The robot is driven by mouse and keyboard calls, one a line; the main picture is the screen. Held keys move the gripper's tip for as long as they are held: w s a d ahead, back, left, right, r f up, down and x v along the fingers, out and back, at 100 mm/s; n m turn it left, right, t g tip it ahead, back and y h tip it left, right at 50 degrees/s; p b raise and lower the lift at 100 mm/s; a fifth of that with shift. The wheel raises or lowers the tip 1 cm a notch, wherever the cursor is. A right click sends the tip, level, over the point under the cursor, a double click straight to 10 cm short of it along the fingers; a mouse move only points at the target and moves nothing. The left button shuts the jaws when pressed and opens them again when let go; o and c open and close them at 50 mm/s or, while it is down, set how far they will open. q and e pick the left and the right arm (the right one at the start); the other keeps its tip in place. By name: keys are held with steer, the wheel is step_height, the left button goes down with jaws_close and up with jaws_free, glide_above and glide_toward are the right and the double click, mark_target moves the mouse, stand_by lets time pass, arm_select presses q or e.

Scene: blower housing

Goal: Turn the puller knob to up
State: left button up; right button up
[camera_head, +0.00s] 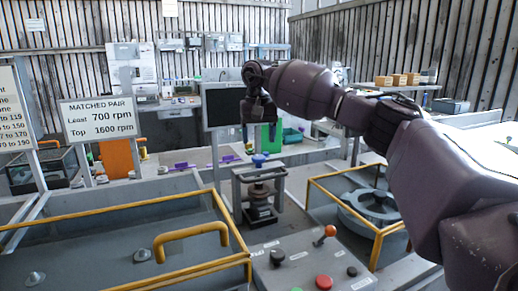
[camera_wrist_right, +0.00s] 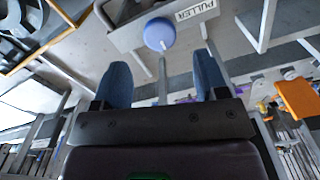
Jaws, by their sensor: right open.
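The puller knob (camera_head: 259,160) is a blue knob on top of the puller frame (camera_head: 237,190) in the middle of the head view. In the right wrist view the blue knob (camera_wrist_right: 159,34) shows beside a white PULLER label (camera_wrist_right: 195,9), with a grey bar running from it toward my gripper. My right gripper (camera_head: 258,122) hangs above the knob, apart from it. In the wrist view its two blue fingers (camera_wrist_right: 160,68) are open with the knob beyond their tips, roughly between them. My left gripper is in neither view.
A yellow-railed bin (camera_head: 120,215) lies left of the puller, and another yellow-framed housing (camera_head: 370,205) right of it. A panel in front carries an orange-topped lever (camera_head: 329,231) and a red button (camera_head: 323,282). A dark screen (camera_head: 222,105) stands behind my gripper.

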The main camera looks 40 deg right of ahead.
mark_target(259, 156)
step_height(259, 156, up, 6)
steer(key=shift+f, duration=0.15)
stand_by(0.6)
